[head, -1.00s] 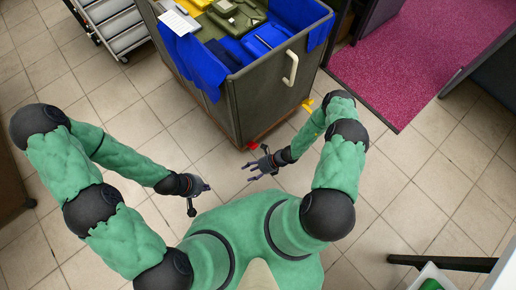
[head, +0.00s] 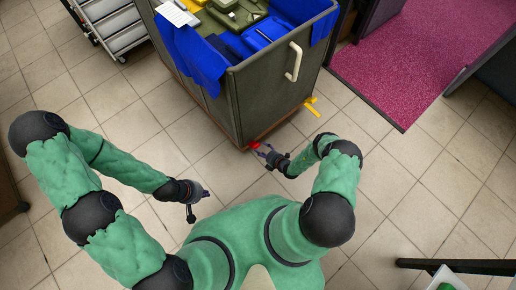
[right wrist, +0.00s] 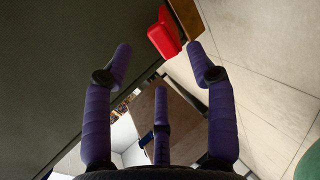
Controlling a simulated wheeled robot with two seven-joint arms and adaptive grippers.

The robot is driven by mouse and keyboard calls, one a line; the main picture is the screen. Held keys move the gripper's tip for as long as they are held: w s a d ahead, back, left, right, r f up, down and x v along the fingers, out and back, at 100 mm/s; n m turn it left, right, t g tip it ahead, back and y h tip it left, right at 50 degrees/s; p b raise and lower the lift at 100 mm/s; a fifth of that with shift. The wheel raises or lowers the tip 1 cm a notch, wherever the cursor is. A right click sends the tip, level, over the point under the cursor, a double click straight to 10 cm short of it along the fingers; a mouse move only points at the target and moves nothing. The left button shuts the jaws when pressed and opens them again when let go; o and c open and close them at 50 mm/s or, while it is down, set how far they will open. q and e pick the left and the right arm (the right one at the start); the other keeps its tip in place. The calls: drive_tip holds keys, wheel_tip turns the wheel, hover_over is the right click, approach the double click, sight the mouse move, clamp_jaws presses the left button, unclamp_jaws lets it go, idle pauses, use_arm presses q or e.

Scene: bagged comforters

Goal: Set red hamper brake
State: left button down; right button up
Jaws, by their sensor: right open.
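The grey hamper (head: 268,98) stands upright at the top middle of the head view. A small red brake pedal (head: 254,145) sits low at its near corner; it also shows in the right wrist view (right wrist: 163,36). My right gripper (head: 263,151) is open beside the red pedal. In the right wrist view, its purple fingers (right wrist: 160,60) are spread and empty, with the pedal just beyond the tips; contact is not visible. My left gripper (head: 208,193) is away from the hamper over the floor, and its fingers are too small to read.
The hamper holds blue cloth and green bagged items (head: 233,15). A yellow pedal (head: 312,105) sticks out at its right corner. A wheeled rack (head: 112,28) stands at top left, and a magenta carpet (head: 425,50) lies at right. The tiled floor around my arms is clear.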

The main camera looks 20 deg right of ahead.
sight(257, 146)
drive_tip(key=shift+b+x, duration=0.8)
drive_tip(key=shift+x, duration=1.55)
clamp_jaws()
